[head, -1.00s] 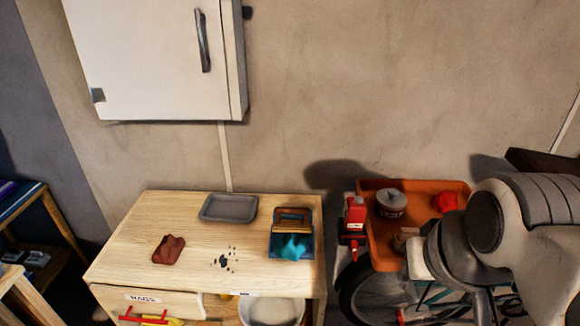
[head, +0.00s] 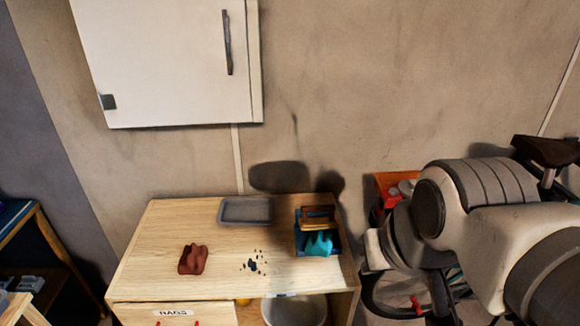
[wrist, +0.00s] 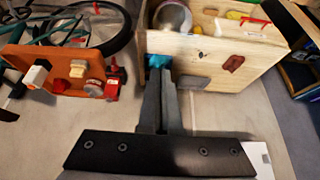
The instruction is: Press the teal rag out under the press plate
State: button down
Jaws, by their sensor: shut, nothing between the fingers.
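The teal rag (head: 319,243) sits bunched in the front of the blue press (head: 338,250) at the right end of the wooden bench top. The brown press plate (head: 318,213) stands raised at the back of the press, behind the rag. In the wrist view the teal rag (wrist: 158,61) shows just beyond my fingertips, partly hidden by them. My gripper (wrist: 161,84) is shut and empty, with a gap that I cannot measure between it and the rag. In the head view my arm is at the right and the fingers are hidden.
A grey tray (head: 245,211), a red-brown rag (head: 193,259) and dark crumbs (head: 253,265) lie on the bench (head: 160,225). A white wall cabinet (head: 165,65) hangs above. The bench's left part is mostly clear.

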jog(key=shift+a, duration=0.15)
jog(key=w+d+f+n+t+h+b, duration=0.1)
jog(key=w+d+f+n+t+b, duration=0.15)
jog(key=w+f+n+b, duration=0.65)
jog(key=w+d+f+n+t+h+b, duration=0.1)
jog(key=w+d+f+n+t+b, duration=0.15)
jog(key=w+f+n, duration=1.35)
jog(key=a+n+t+b, duration=0.1)
jog(key=n, duration=0.2)
jog(key=a+r+n+t+y+b, duration=0.1)
jog(key=a+n+t, duration=0.1)
jog(key=n, duration=0.2)
jog(key=a+r+n+t+y+b, duration=0.1)
jog(key=n, duration=0.3)
jog(key=shift+w+a+r+t, duration=0.15)
jog(key=shift+w+r+t, duration=0.05)
jog(key=shift+w+t, duration=0.1)
